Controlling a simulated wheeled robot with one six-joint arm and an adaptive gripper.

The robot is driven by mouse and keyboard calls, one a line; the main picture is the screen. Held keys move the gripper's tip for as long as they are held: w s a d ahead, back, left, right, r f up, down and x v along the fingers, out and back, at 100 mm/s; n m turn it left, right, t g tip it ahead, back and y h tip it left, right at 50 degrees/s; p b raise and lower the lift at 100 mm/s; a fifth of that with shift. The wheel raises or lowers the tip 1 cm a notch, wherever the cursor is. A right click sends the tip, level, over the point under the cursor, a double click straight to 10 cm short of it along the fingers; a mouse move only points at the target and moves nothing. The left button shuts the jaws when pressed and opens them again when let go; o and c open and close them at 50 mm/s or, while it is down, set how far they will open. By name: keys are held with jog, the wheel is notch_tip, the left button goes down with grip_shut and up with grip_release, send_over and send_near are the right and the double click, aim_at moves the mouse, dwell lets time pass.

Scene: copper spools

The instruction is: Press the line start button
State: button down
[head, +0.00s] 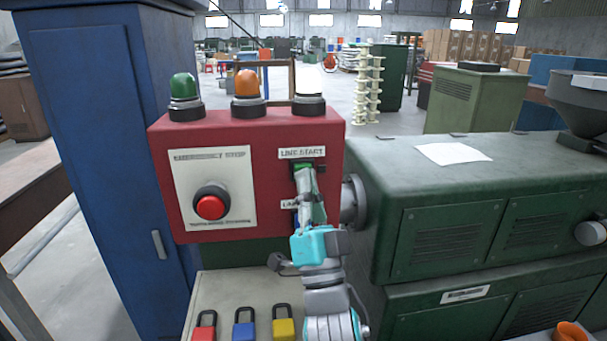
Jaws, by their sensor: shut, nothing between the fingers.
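The red control box (270,128) stands in front of me in the head view. The green line start button (304,167) sits at its upper right under a white "LINE START" label (302,153). My gripper (304,174) is shut and empty, with its tips at the lower part of the green button and covering some of it. I cannot tell whether the tips touch the button or whether it is pushed in. A second label below is partly hidden behind my gripper.
A red emergency stop button (210,207) is on the box's left. Green (184,86) and orange (247,84) lamps stand on top. A blue cabinet (90,150) is at left, a green machine (480,210) at right. Red (204,334), blue (244,331) and yellow (284,329) padlocks lie below.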

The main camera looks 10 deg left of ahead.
jog(key=shift+w, duration=0.2)
jog(key=shift+s, duration=0.15)
dwell(0.4)
jog(key=shift+s+d, duration=0.2)
jog(key=shift+s, duration=0.5)
jog(key=shift+s+d, duration=0.25)
jog(key=shift+s, duration=0.55)
jog(key=shift+s+d, duration=0.2)
jog(key=shift+s, duration=0.6)
jog(key=shift+s+d, duration=0.25)
jog(key=shift+s, duration=0.55)
